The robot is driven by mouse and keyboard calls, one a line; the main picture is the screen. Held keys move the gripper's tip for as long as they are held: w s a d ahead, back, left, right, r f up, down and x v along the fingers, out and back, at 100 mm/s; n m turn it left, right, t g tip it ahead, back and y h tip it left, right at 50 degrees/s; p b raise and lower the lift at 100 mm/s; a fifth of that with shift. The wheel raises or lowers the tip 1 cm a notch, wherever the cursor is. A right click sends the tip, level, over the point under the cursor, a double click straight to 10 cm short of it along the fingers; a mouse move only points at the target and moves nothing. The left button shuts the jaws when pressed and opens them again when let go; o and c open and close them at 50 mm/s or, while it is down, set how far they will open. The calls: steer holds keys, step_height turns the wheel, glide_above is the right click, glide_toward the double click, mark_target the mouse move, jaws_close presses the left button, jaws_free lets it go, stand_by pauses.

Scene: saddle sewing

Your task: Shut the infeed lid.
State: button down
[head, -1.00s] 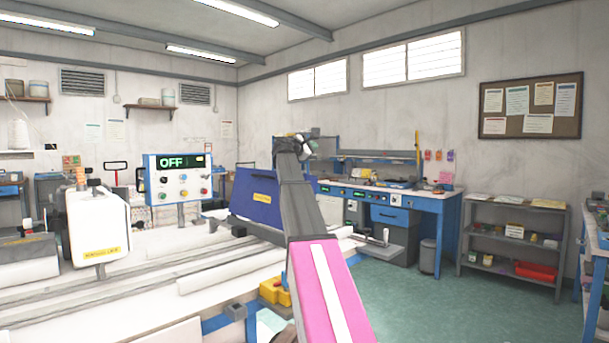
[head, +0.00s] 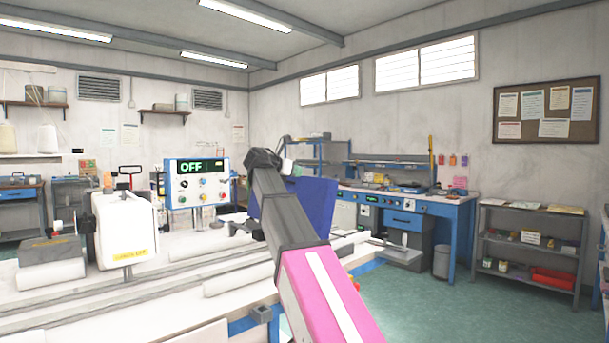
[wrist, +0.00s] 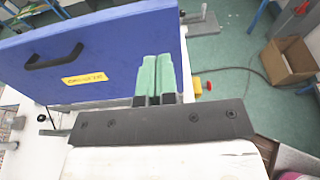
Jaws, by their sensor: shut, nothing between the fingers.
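The infeed lid is a blue panel (head: 312,200) standing raised at the far end of the white machine table (head: 215,253) in the head view. My arm covers its left part there. In the wrist view the lid (wrist: 110,42) fills the upper left, with a black handle (wrist: 53,57) and a yellow label (wrist: 85,78). My gripper (wrist: 157,58) has green fingers, closed together and empty, in front of the lid's lower right part. The handle is to the left of the fingers, apart from them. I cannot tell whether the fingertips touch the panel.
A control box (head: 197,182) reading OFF stands behind the table, left of my arm. A white sewing head (head: 125,228) is at the left. In the wrist view, a cardboard box (wrist: 285,60) and a cable lie on the green floor at right.

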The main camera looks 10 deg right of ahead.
steer(key=x, duration=1.2)
steer(key=shift+d, duration=0.15)
